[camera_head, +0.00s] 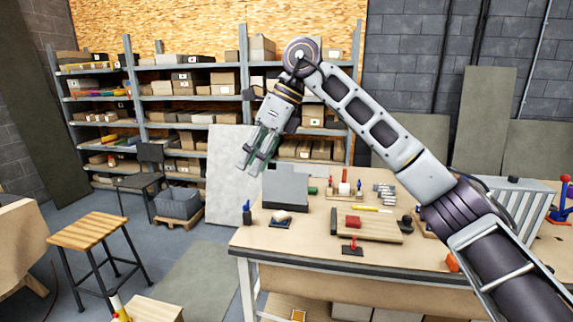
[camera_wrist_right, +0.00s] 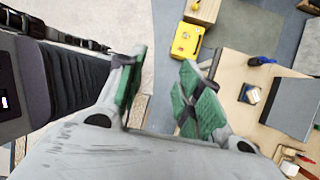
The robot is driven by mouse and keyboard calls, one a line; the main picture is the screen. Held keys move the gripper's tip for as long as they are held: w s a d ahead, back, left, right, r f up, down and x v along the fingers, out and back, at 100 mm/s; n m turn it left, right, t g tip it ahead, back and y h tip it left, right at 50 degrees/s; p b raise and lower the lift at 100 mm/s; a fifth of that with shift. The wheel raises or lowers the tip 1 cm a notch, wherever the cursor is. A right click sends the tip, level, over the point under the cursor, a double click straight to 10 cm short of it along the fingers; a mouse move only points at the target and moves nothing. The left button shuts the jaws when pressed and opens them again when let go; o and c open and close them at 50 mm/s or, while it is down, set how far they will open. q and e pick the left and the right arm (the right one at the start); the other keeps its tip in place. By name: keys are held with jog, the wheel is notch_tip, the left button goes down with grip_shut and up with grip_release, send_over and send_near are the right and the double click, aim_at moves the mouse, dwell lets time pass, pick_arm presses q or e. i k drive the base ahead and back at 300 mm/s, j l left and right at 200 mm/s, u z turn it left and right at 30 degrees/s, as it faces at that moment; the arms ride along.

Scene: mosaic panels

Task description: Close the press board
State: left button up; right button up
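On the workbench (camera_head: 300,243), a flat wooden board (camera_head: 375,232) lies with a red block (camera_head: 353,222) on it; I take it to be the press board but cannot tell for sure. A red-handled clamp (camera_head: 352,245) stands at its front edge. My right gripper (camera_head: 252,160) is raised in the air beyond the bench's left end, well apart from the board. In the right wrist view the gripper (camera_wrist_right: 162,85) has its green-padded fingers apart with nothing between them. The board is not clearly visible in that view. My left gripper is out of view.
A grey box (camera_head: 287,188) stands near the bench's left end, also in the wrist view (camera_wrist_right: 293,105). A stool (camera_head: 88,232) stands left. My right arm crosses above the bench's right side.

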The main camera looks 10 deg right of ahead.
aim_at(284, 185)
jog(key=i+l, duration=0.35)
jog(key=i, duration=0.2)
jog(key=i+l, duration=0.3)
jog(key=i, duration=0.25)
jog(key=i+l, duration=0.35)
jog(key=i, duration=0.15)
